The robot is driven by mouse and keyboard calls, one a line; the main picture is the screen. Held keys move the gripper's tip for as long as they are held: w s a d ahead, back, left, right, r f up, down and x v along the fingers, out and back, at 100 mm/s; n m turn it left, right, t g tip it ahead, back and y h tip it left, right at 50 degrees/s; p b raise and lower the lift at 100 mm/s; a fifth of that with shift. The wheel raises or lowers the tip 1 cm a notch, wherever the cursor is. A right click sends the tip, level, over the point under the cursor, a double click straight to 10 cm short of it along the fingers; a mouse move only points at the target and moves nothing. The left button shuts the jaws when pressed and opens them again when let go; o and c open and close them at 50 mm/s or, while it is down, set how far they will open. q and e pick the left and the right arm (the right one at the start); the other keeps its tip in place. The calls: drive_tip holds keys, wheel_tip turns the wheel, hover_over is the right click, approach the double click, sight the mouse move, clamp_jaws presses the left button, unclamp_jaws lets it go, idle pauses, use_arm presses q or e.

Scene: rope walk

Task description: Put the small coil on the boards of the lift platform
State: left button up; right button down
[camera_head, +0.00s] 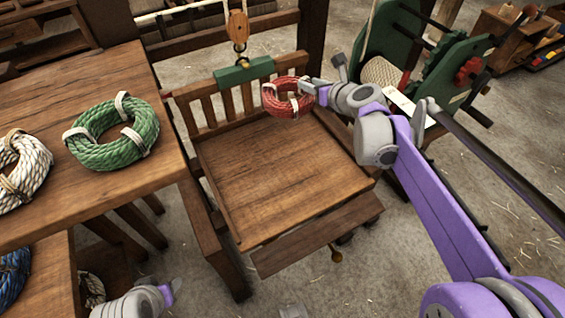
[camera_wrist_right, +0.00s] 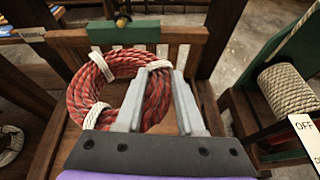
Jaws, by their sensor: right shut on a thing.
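The small red coil (camera_head: 287,106) with white ties is held in my right gripper (camera_head: 309,87). In the right wrist view, the coil (camera_wrist_right: 85,97) sits at the gripper fingers (camera_wrist_right: 165,70), which are shut on its right side. The coil shows in front of the slatted back rail, over the rear edge of the lift platform boards (camera_head: 280,175). I cannot tell whether it touches them. The boards are bare.
A green coil (camera_head: 113,133) and a cream coil (camera_head: 22,166) lie on the wooden table (camera_head: 85,75) at left. A pulley block (camera_head: 238,27) hangs above the platform's green bracket (camera_head: 243,71). A green machine (camera_head: 395,45) stands at right, beside my right arm.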

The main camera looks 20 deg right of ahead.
drive_tip(key=s+a+f+b, duration=0.1)
drive_tip(key=f+b, duration=0.1)
drive_tip(key=f, duration=0.4)
drive_tip(key=s+a+f+b, duration=0.1)
drive_tip(key=f+b, duration=0.1)
drive_tip(key=f, duration=0.5)
drive_tip(key=s+a+f+b, duration=0.1)
drive_tip(key=f, duration=0.6)
drive_tip(key=shift+s+f+b, duration=0.1)
drive_tip(key=shift+f+b, duration=0.1)
drive_tip(key=shift+b, duration=0.2)
wheel_tip(320, 180, down, 4)
drive_tip(key=shift+f+b, duration=0.1)
drive_tip(key=shift+b, duration=0.5)
use_arm(q)
wheel_tip(320, 180, down, 9)
drive_tip(key=shift+s, duration=0.1)
use_arm(e)
drive_tip(key=c, duration=0.5)
unclamp_jaws()
use_arm(q)
drive_tip(key=shift+r, duration=0.1)
